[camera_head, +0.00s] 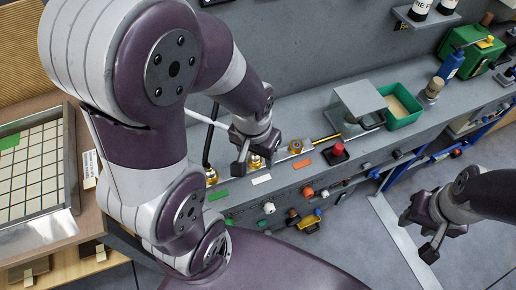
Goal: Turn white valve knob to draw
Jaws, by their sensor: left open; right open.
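A white label (261,179) lies on the bench in front of the middle brass fitting (255,162). A small white knob (268,208) sticks out of the bench's front face below that label. My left gripper (254,165) is open and points down at the middle brass fitting, with its fingers about either side of it. I cannot tell whether they touch it. The gripper partly hides the fitting, and no pointer or draw mark can be read. My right gripper (418,236) is open and empty, over the floor at the right, away from the bench.
Brass fittings with a green label (218,195) and an orange label (302,164) flank the middle one. A red button (338,150), a grey box (358,102) and a green bin (402,106) stand to the right. A framed tile grid (68,160) is at left.

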